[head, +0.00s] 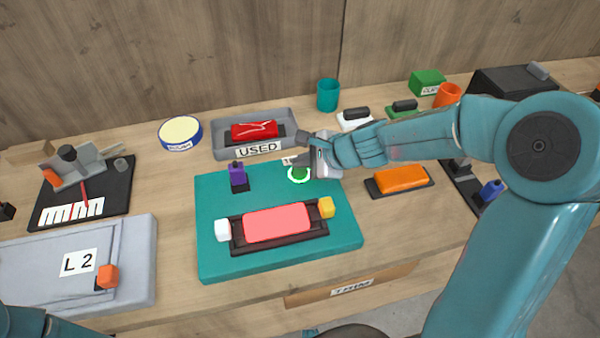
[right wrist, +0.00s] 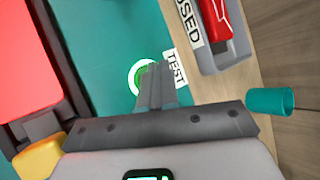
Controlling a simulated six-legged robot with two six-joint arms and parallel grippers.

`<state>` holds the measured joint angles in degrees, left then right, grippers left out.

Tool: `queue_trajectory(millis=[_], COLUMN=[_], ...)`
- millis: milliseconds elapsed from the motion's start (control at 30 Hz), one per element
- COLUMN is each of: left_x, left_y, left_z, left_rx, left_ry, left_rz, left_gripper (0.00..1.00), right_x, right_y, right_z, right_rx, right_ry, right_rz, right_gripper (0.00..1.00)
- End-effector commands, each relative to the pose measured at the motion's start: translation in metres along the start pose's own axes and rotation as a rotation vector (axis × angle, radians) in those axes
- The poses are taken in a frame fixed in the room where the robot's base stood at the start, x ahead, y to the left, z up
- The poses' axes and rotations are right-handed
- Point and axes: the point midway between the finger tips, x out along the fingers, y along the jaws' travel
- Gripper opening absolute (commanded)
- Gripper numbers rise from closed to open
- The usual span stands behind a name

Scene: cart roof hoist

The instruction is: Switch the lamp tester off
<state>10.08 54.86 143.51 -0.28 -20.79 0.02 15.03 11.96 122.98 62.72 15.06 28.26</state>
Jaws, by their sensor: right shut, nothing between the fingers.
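The lamp tester is a teal board (head: 215,255) on the bench. A bright red-pink lamp block (head: 276,222) lies in its dark holder, between a white block (head: 222,230) and a yellow block (head: 326,207). A round green button (head: 299,174) with a pale ring is at the board's back right, beside a TEST label (right wrist: 175,69). My right gripper (head: 301,160) is shut and empty at the button. In the right wrist view its fingertips (right wrist: 155,70) overlap the button (right wrist: 139,78) and hide part of it; I cannot tell whether they touch. My left gripper is out of view.
A purple-topped block (head: 238,176) stands on the board's back left. Behind is a grey USED tray (head: 226,143) with a red lamp. An orange lamp (head: 401,177) lies to the right, and a teal cup (head: 328,95) stands behind. A grey L2 panel (head: 40,270) lies left.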

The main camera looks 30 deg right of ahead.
Motion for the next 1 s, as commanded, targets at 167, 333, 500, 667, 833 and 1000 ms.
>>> queue_trajectory(millis=[167, 333, 500, 667, 833, 1000], left_x=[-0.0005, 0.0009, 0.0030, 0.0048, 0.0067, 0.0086], left_y=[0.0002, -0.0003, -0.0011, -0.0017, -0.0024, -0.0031], left_z=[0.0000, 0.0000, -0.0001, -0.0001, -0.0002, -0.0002], left_rx=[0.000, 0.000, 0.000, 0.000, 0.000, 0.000], left_ry=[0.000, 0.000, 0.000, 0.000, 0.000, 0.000], left_rz=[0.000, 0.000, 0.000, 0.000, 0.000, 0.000], left_gripper=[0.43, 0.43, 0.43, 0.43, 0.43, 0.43], right_x=[-0.0004, 0.0006, 0.0020, 0.0033, 0.0046, 0.0060], right_y=[-0.0004, 0.0004, 0.0015, 0.0024, 0.0033, 0.0043], right_z=[0.0003, -0.0004, -0.0015, -0.0024, -0.0034, -0.0044], right_rx=[0.000, 0.000, 0.000, 0.000, 0.000, 0.000], right_ry=[0.000, 0.000, 0.000, 0.000, 0.000, 0.000], right_rz=[0.000, 0.000, 0.000, 0.000, 0.000, 0.000], right_gripper=[0.00, 0.00, 0.00, 0.00, 0.00, 0.00])
